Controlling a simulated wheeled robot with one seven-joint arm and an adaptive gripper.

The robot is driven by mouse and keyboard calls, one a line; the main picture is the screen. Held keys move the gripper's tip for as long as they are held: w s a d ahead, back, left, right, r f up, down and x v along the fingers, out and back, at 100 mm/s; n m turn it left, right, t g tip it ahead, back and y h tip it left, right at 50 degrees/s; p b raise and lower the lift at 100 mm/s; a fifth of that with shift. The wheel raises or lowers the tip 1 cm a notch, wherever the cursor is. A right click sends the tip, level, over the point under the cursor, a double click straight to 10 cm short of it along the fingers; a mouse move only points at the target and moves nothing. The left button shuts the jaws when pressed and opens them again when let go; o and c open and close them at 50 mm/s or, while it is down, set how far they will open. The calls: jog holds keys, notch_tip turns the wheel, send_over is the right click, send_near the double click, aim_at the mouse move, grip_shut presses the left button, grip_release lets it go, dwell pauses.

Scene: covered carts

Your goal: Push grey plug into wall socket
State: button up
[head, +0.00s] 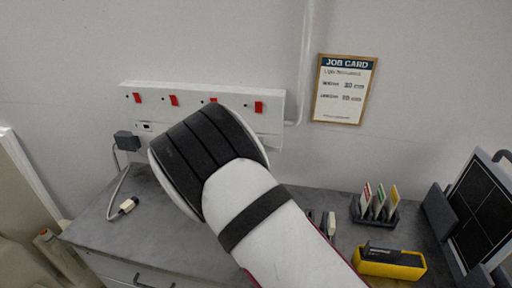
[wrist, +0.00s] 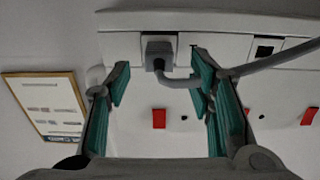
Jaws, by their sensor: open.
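The grey plug (wrist: 158,50) is at the white socket panel (head: 200,91), below its rightmost red switch (head: 258,107). The panel also shows in the wrist view (wrist: 220,45). The plug's face is against the panel, but I cannot tell how deep it sits. A grey cable (wrist: 280,58) runs from it to the right in the wrist view, past the right finger. My gripper (wrist: 160,82) is open, its teal-padded fingers apart with the plug seen between and beyond them. In the head view my arm hides the plug and the fingers.
A dark adaptor (head: 127,140) with a cable and white connector (head: 127,206) is at the left. A job card (head: 344,90) hangs on the wall. On the grey worktop (head: 165,232) stand a card rack (head: 375,212), a yellow box (head: 390,264) and a dark panel (head: 484,210).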

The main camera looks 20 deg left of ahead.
jog(key=s, duration=0.6)
jog(key=shift+s+d, duration=0.2)
jog(key=shift+s, duration=0.1)
